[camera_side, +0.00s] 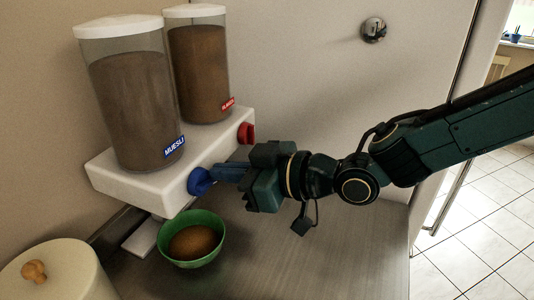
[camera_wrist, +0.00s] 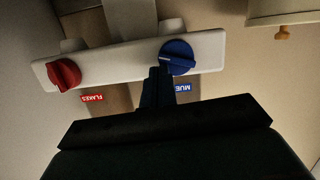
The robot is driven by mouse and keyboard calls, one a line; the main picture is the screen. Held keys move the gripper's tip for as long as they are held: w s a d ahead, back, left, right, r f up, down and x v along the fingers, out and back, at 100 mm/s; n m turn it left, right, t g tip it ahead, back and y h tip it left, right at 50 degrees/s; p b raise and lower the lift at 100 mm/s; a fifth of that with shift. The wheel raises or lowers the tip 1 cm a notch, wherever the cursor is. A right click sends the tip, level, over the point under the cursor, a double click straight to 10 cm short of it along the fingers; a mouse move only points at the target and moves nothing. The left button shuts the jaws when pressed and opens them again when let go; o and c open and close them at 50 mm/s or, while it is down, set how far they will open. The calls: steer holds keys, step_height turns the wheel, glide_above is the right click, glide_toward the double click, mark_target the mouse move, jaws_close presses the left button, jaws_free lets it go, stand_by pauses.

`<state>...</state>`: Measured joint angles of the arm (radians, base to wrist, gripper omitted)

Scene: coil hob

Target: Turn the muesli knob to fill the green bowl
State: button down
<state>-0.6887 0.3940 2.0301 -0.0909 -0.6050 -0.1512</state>
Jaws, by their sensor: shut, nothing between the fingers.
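The blue muesli knob (camera_side: 200,182) sits on the front of the white dispenser base, below the canister (camera_side: 135,110) labelled MUESLI. It also shows in the wrist view (camera_wrist: 178,57), with a pale pointer line lying roughly level. My gripper (camera_side: 218,174) is shut and empty, its fingertips right at the knob. In the wrist view the fingertips (camera_wrist: 159,70) overlap the knob's lower left edge; I cannot tell whether they touch it. The green bowl (camera_side: 217,230) stands below the muesli side, with a brown heap of muesli (camera_side: 193,243) in it.
A red knob (camera_side: 246,132) and a second canister (camera_side: 200,70) labelled FLAKES stand to the right on the same white base (camera_side: 105,172). A cream lidded pot (camera_side: 60,272) is at the front left. The counter (camera_side: 330,255) right of the bowl is clear.

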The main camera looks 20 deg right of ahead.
steer(key=shift+w+d+r, duration=0.1)
steer(key=shift+w+r, duration=0.05)
steer(key=shift+r, duration=0.25)
steer(key=s+d+r, duration=0.5)
steer(key=d, duration=0.3)
steer(key=shift+s, duration=0.35)
steer(key=shift+r, duration=0.15)
steer(key=shift+s+a+r+m+g+y, duration=0.35)
steer(key=shift+s+a+m, duration=0.2)
steer(key=shift+m, duration=0.35)
steer(key=shift+s+a+r+m+g+y, duration=0.3)
steer(key=shift+s+a+m, duration=0.15)
steer(key=shift+s+m, duration=0.35)
steer(key=shift+w+a, duration=0.15)
steer(key=shift+w, duration=0.1)
